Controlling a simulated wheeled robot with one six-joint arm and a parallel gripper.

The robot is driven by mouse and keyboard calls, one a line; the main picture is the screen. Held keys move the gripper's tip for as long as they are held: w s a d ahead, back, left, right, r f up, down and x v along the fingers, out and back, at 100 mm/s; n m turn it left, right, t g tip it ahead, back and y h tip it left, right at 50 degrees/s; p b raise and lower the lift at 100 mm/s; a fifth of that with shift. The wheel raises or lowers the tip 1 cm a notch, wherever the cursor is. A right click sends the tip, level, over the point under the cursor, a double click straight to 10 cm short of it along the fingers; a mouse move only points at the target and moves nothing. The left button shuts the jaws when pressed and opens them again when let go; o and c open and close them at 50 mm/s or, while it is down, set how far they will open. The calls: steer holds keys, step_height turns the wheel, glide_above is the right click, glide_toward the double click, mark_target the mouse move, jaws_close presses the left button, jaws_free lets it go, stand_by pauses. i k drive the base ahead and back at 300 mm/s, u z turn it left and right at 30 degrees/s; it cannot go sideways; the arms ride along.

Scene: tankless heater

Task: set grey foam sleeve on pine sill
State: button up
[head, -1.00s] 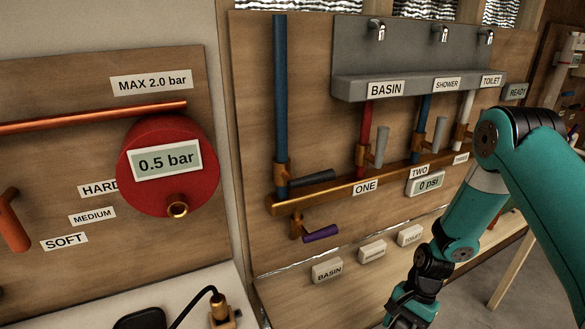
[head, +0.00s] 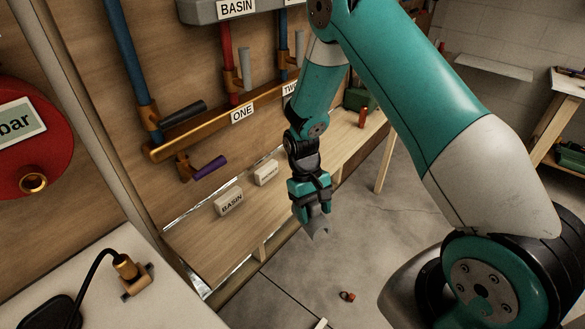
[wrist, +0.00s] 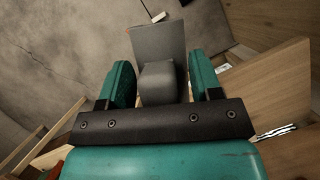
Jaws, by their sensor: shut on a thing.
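My gripper (head: 314,212) hangs in front of the wooden panel, above the floor and to the right of the ledge's near part. It is shut on a grey piece (head: 318,231), which appears to be the grey foam sleeve and sticks out below the fingers. In the wrist view the grey piece (wrist: 158,40) shows between and beyond the teal fingers, with a flat, wide far part. A pale wooden ledge (head: 205,250), which looks like the pine sill, runs along the panel's foot. The sleeve is apart from it.
An orange cylinder (head: 362,117) stands farther along, near a green box (head: 355,98). A purple-handled valve (head: 208,168) juts above the ledge. A small orange-and-dark object (head: 347,296) lies on the floor.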

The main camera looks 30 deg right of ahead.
mark_target(235, 236)
steer(key=k, duration=0.95)
steer(key=z, duration=1.65)
steer(key=i, duration=1.25)
steer(key=u, duration=3)
steer(key=i, duration=0.5)
steer(key=z, duration=0.05)
